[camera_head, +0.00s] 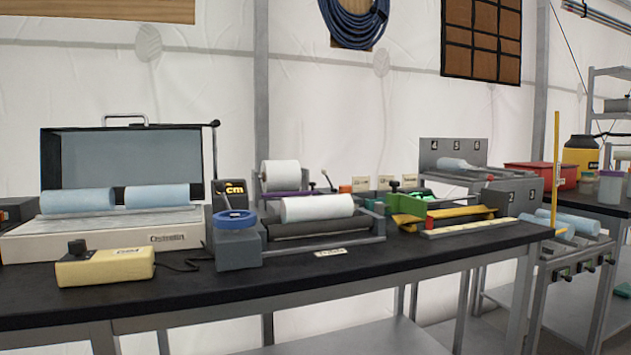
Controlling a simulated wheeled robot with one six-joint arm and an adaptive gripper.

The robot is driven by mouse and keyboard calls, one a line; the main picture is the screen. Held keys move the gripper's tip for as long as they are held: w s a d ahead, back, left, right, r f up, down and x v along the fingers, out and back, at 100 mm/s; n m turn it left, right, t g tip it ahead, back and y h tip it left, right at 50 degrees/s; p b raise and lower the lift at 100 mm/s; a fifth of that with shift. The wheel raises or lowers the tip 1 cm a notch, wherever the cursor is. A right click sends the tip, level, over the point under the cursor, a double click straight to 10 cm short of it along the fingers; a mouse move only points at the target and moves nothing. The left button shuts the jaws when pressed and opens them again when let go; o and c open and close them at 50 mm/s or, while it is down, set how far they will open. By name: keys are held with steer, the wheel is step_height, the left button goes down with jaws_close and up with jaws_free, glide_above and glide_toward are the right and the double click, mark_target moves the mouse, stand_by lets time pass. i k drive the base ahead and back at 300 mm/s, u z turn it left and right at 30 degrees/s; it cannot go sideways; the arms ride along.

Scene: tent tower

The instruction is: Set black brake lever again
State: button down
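My gripper is not in view. I cannot tell for certain which part is the black brake lever. A small dark lever (327,179) stands tilted behind the white rolls, near the middle of the bench. A black knob (394,186) sits on the green device to its right. A thin upright rod with a black knob (215,124) stands at the right edge of the open case. White rolls lie on the roller stand, one in front (317,208) and one behind (280,175).
A yellow control box (106,267) with a cable, an open case (120,228) holding blue rolls, and a grey block with a blue ring (235,217) stand left. A grey rack (575,265) stands right.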

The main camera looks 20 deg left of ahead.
mark_target(220, 187)
steer(key=z, duration=0.1)
steer(key=k, duration=0.7)
steer(key=u, duration=0.85)
steer(key=i, duration=0.4)
steer(key=u, duration=0.05)
